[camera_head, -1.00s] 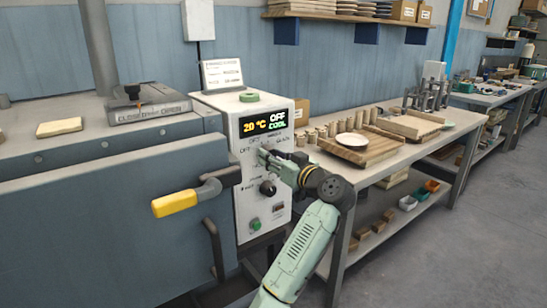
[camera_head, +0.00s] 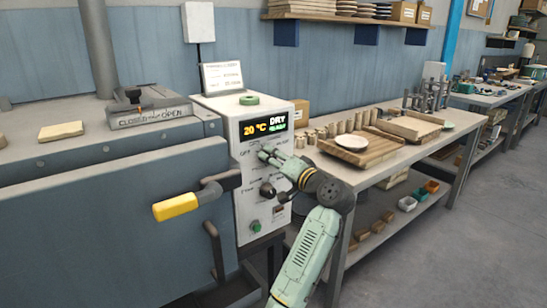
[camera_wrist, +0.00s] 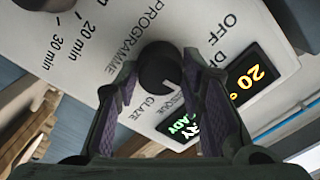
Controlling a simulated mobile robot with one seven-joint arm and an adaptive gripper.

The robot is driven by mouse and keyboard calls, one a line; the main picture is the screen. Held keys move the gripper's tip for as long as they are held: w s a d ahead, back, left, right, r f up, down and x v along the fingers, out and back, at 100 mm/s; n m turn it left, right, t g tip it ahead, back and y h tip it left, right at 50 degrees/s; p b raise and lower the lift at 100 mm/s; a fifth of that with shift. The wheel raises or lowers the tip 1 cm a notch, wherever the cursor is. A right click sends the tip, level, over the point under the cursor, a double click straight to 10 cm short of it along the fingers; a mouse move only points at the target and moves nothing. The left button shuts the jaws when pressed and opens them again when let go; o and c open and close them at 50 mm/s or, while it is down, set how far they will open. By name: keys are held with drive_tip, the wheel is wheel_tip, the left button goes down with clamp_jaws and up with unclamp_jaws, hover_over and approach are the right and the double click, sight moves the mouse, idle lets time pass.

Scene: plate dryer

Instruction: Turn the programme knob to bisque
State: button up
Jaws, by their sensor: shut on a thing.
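The programme knob (camera_wrist: 158,66) is round and black with a short white mark, on the white control panel (camera_head: 240,205). The mark points to the lower right in the wrist view. My gripper (camera_wrist: 163,72) is shut on the knob, with a purple-padded finger on either side. In the head view, my gripper (camera_head: 263,154) covers the knob. The labels OFF, GLAZE and part of BISQUE show around it; a finger partly hides DRY. The display (camera_head: 264,125) reads 20 °C and DRY, with a green line that appears to say READY.
A second dark knob (camera_head: 267,189) sits below on the panel, with a green button (camera_head: 255,226) lower down. The dryer's yellow door handle (camera_head: 176,207) sticks out at the left. A workbench (camera_head: 400,172) with pots and boards stands close at the right.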

drive_tip(key=m+p, duration=0.2)
drive_tip(key=m, duration=0.3)
drive_tip(key=shift+m, duration=0.3)
drive_tip(key=shift+p, duration=0.3)
drive_tip(key=o, duration=1.2)
drive_tip(key=shift+c, duration=0.2)
drive_tip(key=v, duration=1.2)
drive_tip(key=shift+s, duration=0.1)
